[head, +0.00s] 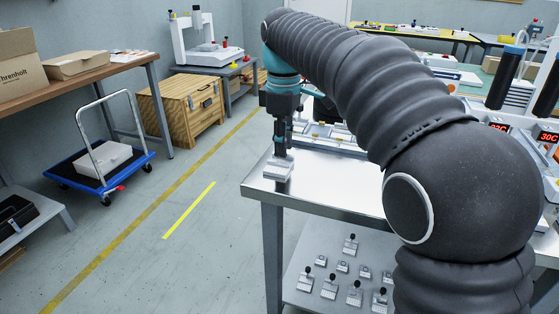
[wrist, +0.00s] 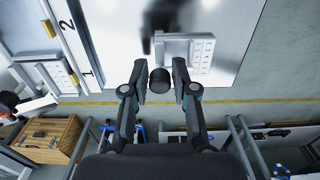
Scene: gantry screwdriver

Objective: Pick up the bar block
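The bar block (head: 278,168) is a light grey block near the left corner of the metal table in the head view. In the wrist view its plate (wrist: 202,55) shows rows of small marks, with a round black knob (wrist: 160,80) standing up from it. My gripper (head: 283,150) is over the block, pointing down. In the wrist view its two fingers (wrist: 159,82) are apart, one on each side of the knob, with narrow gaps visible. The knob is mostly hidden by the fingers in the head view.
The metal table (head: 330,186) has bare surface right of the block. Trays with numbered slots (wrist: 57,45) lie farther along it. Several small knobbed blocks stand on the lower shelf (head: 300,262). A blue trolley (head: 135,165) and wooden crate (head: 180,112) stand across the clear floor.

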